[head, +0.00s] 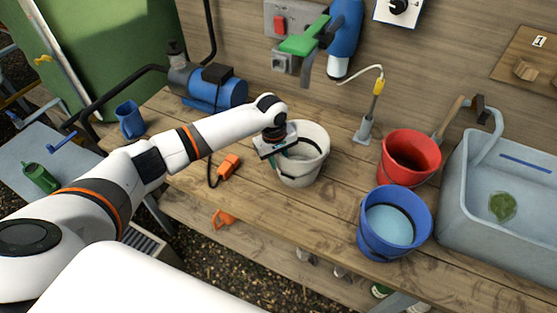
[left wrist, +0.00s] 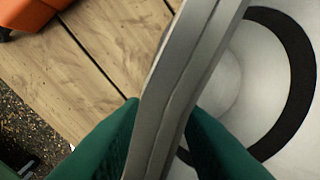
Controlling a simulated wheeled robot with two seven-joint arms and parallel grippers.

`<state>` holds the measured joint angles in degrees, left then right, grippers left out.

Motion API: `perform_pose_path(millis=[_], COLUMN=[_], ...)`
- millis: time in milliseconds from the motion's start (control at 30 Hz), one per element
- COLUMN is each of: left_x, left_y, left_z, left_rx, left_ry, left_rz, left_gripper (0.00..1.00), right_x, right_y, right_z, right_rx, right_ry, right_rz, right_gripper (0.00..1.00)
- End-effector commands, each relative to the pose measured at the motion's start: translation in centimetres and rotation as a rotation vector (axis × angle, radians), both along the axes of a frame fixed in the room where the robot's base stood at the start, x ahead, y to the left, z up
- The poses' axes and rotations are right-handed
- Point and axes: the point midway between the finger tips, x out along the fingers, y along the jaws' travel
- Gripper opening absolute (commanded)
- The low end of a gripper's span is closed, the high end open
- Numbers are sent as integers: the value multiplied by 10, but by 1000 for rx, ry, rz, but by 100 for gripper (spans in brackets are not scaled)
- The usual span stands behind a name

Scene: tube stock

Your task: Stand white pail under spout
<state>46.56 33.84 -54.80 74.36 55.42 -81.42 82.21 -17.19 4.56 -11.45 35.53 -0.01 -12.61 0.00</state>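The white pail (head: 312,163) stands upright on the wooden bench, left of the red and blue pails. My left gripper (head: 275,152) is at its left rim. In the left wrist view, the green fingers (left wrist: 165,135) lie on both sides of the pail's wall (left wrist: 182,75), one outside and one inside, with no gap visible. The rim hides where they touch. A blue downward pipe with a grey mouth (head: 340,62) hangs above and behind the pail. A grey curved tap (head: 487,138) is at the sink. I cannot tell which is the spout. My right gripper is out of view.
The red pail (head: 409,166) and the blue pail (head: 408,243) holding water stand right of the white pail. The sink (head: 460,215) is further right. An orange tool (head: 229,165) lies left. A yellow-tipped stand (head: 367,127) is behind. The front bench is bare.

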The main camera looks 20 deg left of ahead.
Motion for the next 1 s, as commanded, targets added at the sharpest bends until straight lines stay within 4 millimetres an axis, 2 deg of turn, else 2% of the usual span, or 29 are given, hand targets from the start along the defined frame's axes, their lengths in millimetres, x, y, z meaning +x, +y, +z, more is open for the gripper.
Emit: perform_pose_path(millis=[300, 500, 700, 1000], left_x=[-4, -7, -8, -8], left_y=[4, 6, 7, 7], left_z=[64, 97, 110, 111], left_rx=[-2, -2, -1, -1], left_ry=[-6, -4, -3, -2], left_rz=[-1, 0, 0, 0], left_gripper=[28, 28, 28, 28], right_x=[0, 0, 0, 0], right_y=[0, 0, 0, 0], right_z=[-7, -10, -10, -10], right_rx=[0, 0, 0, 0], right_ry=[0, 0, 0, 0], right_rz=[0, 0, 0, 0], right_gripper=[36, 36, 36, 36])
